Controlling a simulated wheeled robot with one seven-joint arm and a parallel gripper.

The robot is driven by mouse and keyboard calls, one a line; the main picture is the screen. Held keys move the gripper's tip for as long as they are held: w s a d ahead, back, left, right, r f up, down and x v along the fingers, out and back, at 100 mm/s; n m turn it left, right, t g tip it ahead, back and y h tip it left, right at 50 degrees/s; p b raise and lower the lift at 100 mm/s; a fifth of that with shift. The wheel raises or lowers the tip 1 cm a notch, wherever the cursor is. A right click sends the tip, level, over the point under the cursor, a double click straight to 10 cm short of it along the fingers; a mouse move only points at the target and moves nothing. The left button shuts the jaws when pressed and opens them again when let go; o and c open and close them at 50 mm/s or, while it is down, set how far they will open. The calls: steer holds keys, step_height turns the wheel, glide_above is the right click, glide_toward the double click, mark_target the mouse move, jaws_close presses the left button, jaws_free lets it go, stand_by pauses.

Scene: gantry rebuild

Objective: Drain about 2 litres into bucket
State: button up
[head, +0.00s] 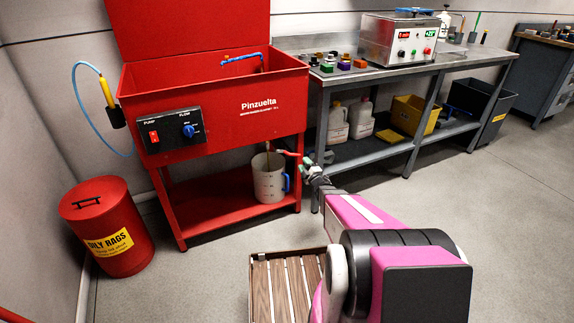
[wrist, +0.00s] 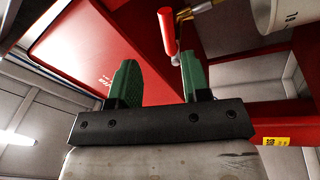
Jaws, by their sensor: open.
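A red parts washer (head: 215,105) stands on legs against the wall. Under its tub is a drain valve with a red handle (head: 288,153); in the wrist view the red handle (wrist: 167,32) sits by a brass fitting (wrist: 203,6). A whitish bucket (head: 269,184) with a blue handle stands on the washer's lower shelf under the drain; part of it shows in the wrist view (wrist: 288,22). I cannot tell its liquid level. My gripper (head: 314,163) is open beside the valve, right of the bucket. Its green fingers (wrist: 155,84) are apart and empty, short of the handle.
A red oily-rags bin (head: 107,228) stands left of the washer. A steel bench (head: 390,75) with a heated bath and shelf containers is to the right. A slatted wooden platform (head: 285,288) lies in front. Washer legs flank the bucket.

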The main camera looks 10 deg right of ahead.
mark_target(297, 155)
steer(key=d+n+g+y, duration=0.4)
steer(key=g+y, duration=0.1)
steer(key=g, duration=0.1)
steer(key=x, duration=1)
steer(key=shift+w+a+r, duration=0.3)
steer(key=shift+r, duration=0.1)
steer(key=shift+c, duration=0.2)
